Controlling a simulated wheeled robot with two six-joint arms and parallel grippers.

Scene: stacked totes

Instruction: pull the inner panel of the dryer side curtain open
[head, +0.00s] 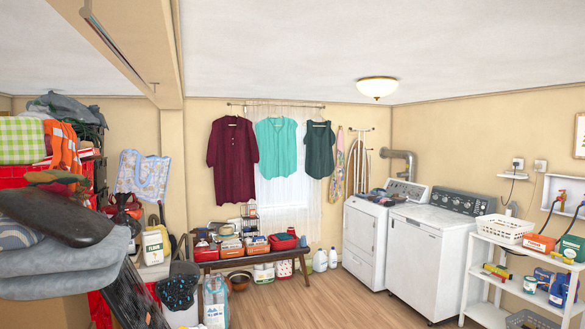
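A white sheer curtain hangs at the window on the back wall, from a thin rod (275,105). Its dryer-side part (313,205) shows right of the bright window middle (280,195), below the dark green top. A maroon shirt (233,158), a teal top (276,140) and a dark green top (320,150) hang in front of it and hide much of the curtain. I cannot make out where one panel ends and another begins.
A low wooden bench (235,262) with boxes and red tubs stands below the window. Two white machines (430,250) stand along the right, with a white shelf (480,255) nearer. Stacked red totes (20,178) and grey cushions (70,260) crowd the left. The wooden floor (335,305) is clear in the middle.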

